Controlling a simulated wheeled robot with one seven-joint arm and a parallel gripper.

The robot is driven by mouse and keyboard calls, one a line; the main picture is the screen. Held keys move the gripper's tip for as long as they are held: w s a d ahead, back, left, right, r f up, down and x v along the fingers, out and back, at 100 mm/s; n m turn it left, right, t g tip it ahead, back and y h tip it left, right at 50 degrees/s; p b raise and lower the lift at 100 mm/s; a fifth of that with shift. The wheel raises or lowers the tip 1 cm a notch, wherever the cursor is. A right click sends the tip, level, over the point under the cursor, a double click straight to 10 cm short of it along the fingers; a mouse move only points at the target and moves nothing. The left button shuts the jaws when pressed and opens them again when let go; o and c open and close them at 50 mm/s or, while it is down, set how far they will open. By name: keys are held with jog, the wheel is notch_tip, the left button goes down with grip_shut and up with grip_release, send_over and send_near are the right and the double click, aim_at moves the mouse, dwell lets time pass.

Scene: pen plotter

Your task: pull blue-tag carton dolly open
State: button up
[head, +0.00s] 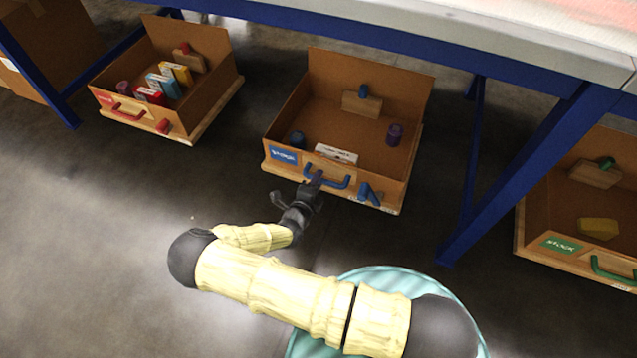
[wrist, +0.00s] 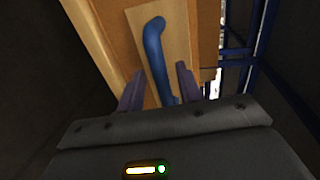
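The blue-tag carton dolly (head: 389,194) is a brown open carton on a low wooden base in the middle of the head view, with a blue tag (head: 283,155) and a blue handle (head: 327,178) on its front. My gripper (head: 312,184) is at the left part of that handle. In the wrist view the blue handle (wrist: 154,55) runs down between the two purple-grey fingers of my gripper (wrist: 158,90). The fingers are apart, with space visible on both sides of the handle. The handle's lower end is partly hidden by the gripper body.
A red-tag carton (head: 200,116) stands at the left and a green-tag carton (head: 540,215) at the right. Blue table legs (head: 520,170) stand between the cartons, under a workbench (head: 560,40). The floor (head: 90,240) in front at left is clear.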

jog(key=shift+x, duration=0.85)
jog(key=shift+r, duration=0.1)
grip_shut()
jog(key=shift+s, duration=0.1)
